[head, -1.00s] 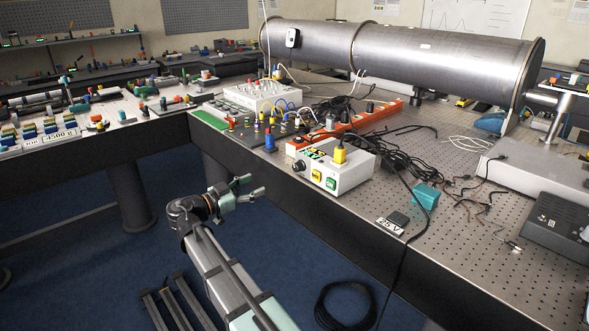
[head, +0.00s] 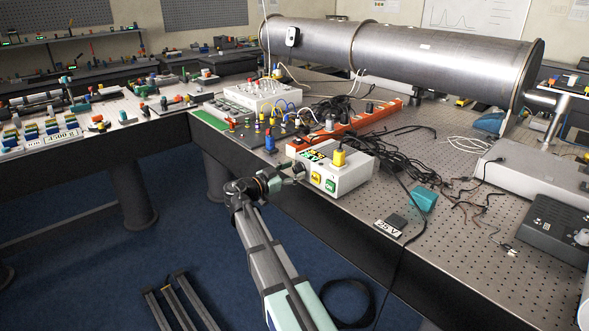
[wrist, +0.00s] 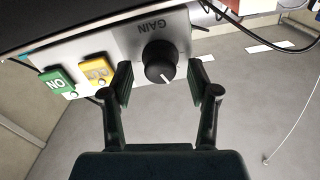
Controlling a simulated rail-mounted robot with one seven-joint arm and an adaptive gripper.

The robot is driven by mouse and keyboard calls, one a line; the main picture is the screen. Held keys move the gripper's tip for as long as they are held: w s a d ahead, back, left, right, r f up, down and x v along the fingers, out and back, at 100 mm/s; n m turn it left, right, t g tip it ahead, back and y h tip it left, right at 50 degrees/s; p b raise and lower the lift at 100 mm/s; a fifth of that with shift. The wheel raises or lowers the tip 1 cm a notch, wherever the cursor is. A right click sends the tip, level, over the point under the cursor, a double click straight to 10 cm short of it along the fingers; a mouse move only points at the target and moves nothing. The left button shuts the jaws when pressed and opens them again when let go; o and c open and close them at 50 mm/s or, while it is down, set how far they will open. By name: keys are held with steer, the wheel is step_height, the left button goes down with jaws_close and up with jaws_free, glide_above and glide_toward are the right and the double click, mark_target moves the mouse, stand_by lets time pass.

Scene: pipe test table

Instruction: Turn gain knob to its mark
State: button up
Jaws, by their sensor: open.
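The gain knob (wrist: 160,62) is a round black knob with a white pointer line, in the wrist view below the upside-down GAIN label on the box's pale front panel. I cannot make out a separate target mark. My gripper (wrist: 162,82) is open, with one finger at each side of the knob. A small gap shows on both sides, and it does not grip the knob. In the head view my gripper (head: 288,177) is at the left end of the white box (head: 350,180) and largely covers the knob.
A yellow button (wrist: 95,72) and a green ON button (wrist: 57,82) sit left of the knob in the wrist view. A yellow plug (head: 339,158) stands on the box. Black cables lie behind and right of it.

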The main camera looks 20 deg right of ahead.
steer(key=shift+w+d, duration=0.15)
steer(key=shift+d, duration=0.3)
jaws_close()
